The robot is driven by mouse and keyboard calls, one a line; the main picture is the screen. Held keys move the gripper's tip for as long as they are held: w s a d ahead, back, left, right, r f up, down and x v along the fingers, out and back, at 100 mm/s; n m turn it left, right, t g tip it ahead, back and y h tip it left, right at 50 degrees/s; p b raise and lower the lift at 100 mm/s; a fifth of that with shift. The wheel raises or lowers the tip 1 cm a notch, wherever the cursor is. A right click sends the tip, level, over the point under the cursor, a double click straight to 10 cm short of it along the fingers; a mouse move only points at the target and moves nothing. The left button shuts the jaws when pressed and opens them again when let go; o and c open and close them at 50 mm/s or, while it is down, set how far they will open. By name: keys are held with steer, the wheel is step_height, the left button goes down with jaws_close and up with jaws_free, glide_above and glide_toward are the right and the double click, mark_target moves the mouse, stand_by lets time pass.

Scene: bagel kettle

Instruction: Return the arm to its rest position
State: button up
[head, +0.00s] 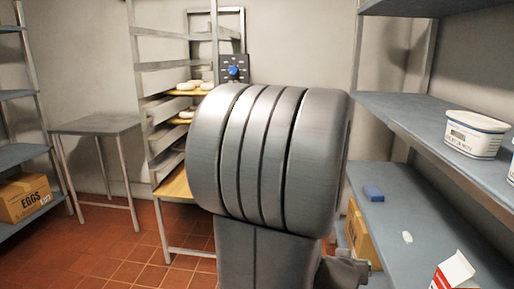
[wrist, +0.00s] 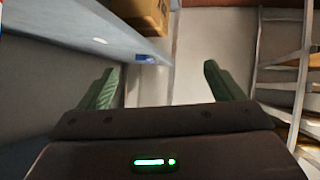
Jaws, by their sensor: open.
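In the wrist view my gripper (wrist: 160,69) is open, with its two green fingers spread wide apart. Nothing is held between them; a pale wall shows through the gap. In the head view a large grey ribbed part of my own arm fills the middle and hides much of what stands behind it. The gripper's fingers cannot be made out clearly in the head view.
At right are shelves (head: 405,111) with a white tub (head: 475,134), blue block (head: 373,193), white piece (head: 407,237) and carton (head: 455,272). A tray rack (head: 145,88) stands behind my arm. At left are a table (head: 95,124) and an egg box (head: 25,199). Tiled floor is clear between.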

steer(key=s+a+n+g+p, duration=0.1)
steer(key=s+n+g, duration=0.2)
steer(key=s, duration=0.6)
steer(key=s+a+n+g+p, duration=0.2)
steer(key=s+g, duration=0.3)
steer(key=s, duration=0.4)
steer(key=shift+s+a+r+n+g+y+p, duration=0.15)
steer(key=shift+s+a+n+g+y+p, duration=0.2)
steer(key=shift+n, duration=0.55)
steer(key=shift+w+d+r, duration=0.1)
